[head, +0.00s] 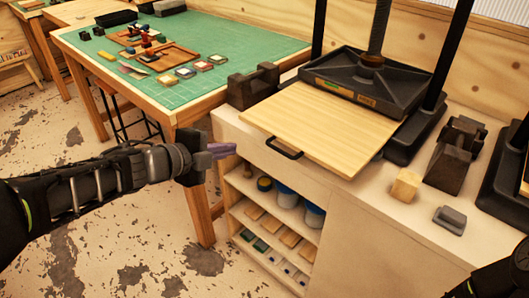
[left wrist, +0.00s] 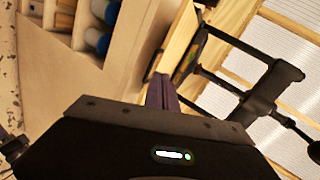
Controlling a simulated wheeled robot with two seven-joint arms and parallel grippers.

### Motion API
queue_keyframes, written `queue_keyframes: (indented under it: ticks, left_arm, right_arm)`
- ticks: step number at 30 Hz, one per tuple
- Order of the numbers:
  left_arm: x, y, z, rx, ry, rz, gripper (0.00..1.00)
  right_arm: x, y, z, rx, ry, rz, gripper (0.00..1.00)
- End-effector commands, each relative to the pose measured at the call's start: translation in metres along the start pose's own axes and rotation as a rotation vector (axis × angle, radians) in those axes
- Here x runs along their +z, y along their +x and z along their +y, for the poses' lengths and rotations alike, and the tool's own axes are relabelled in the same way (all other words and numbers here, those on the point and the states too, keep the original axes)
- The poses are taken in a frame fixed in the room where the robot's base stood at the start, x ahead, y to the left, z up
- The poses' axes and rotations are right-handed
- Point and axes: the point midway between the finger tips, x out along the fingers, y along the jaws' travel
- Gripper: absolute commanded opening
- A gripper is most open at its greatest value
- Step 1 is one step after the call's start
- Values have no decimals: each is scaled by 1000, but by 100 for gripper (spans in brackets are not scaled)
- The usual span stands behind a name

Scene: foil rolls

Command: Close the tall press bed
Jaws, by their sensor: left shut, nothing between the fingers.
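The tall press (head: 372,75) has black columns, a centre screw and a black platen, and stands on a pale cabinet. Its bed (head: 322,122) is a flat light-wood board that sticks out from under the platen toward the cabinet's front edge. A black bar handle (head: 284,148) is on the bed's front edge. My left gripper (head: 224,150) is shut and empty, its purple fingers left of the handle and apart from it. In the left wrist view the purple fingers (left wrist: 162,92) point toward the bed's edge. Only a dark part of my right arm shows at lower right.
A dark block-like tool (head: 252,86) stands left of the bed. A wooden block (head: 405,185), a grey piece (head: 450,218) and a dark iron stand (head: 455,155) are to the right. Cabinet shelves (head: 262,222) hold jars and blocks. A green-topped table (head: 200,85) is behind left.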

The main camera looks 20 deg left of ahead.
Motion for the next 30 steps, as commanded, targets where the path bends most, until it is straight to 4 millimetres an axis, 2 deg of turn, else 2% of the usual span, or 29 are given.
queue_keyframes:
  ticks: [3, 6, 19, 25, 30]
  left_arm:
    - [-4, -4, 10, 52, 155, 23, 0]
    - [-6, -4, 16, 74, 215, 36, 0]
    - [-7, 0, 18, 77, 222, 41, 0]
    - [-8, 20, 21, 77, 223, 43, 0]
    - [-8, 51, 25, 79, 222, 43, 0]
  right_arm:
    - [0, 0, 0, -1, -1, 0, 72]
    - [0, 0, 0, -1, -2, 0, 72]
    - [0, 1, 0, 0, -2, 0, 72]
    - [0, 9, 3, 0, -2, 1, 72]
    - [0, 20, 8, 0, -1, 1, 72]
